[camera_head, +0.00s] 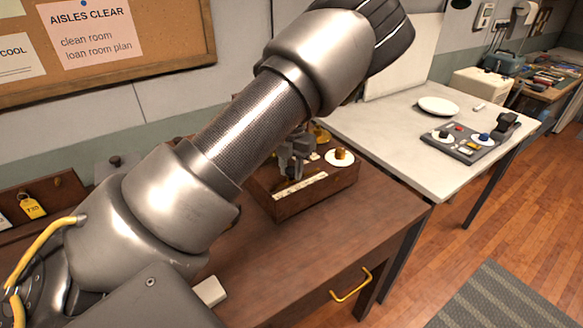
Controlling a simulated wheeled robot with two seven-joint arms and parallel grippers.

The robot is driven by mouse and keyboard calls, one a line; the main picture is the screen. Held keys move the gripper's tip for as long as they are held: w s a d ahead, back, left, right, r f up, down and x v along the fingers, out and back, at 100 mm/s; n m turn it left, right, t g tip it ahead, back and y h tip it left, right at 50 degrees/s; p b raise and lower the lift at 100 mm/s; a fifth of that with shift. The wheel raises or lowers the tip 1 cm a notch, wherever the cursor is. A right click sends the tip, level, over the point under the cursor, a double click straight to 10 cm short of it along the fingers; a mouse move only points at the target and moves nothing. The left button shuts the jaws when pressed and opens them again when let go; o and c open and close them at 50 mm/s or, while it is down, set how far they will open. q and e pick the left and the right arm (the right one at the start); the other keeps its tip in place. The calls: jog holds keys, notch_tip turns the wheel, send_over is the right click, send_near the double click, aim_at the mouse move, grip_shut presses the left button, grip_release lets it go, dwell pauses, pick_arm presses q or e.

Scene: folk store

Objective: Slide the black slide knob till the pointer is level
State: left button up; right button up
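A dark wooden box (328,196) stands on the brown table, with a white marked strip (300,187) along its front edge. A brass knob on a white disc (336,161) sits at its right end. My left gripper (290,170) points down over the middle of the box, behind the strip. Its fingers are small and dark, and I cannot tell whether they are open or touch anything. My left arm hides the left part of the box. I cannot make out the black slide knob or the pointer. My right gripper is not in view.
The brown table (345,238) is clear in front of the box. A yellow tag (31,207) lies in a wooden holder at the left. A pale table (395,140) at the right holds a white plate (438,106) and a grey tray (466,153) with knobs.

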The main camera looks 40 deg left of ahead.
pick_arm(q)
jog(key=shift+w, duration=0.1)
dwell(0.3)
jog(key=shift+w+d+p, duration=0.2)
jog(key=shift+w+p, duration=0.05)
jog(key=shift+w, duration=0.35)
jog(key=shift+w+d+p, duration=0.2)
jog(key=shift+w, duration=0.4)
jog(key=o, duration=0.8)
notch_tip(320, 180, up, 7)
jog(key=p, duration=0.5)
jog(key=shift+p, duration=0.3)
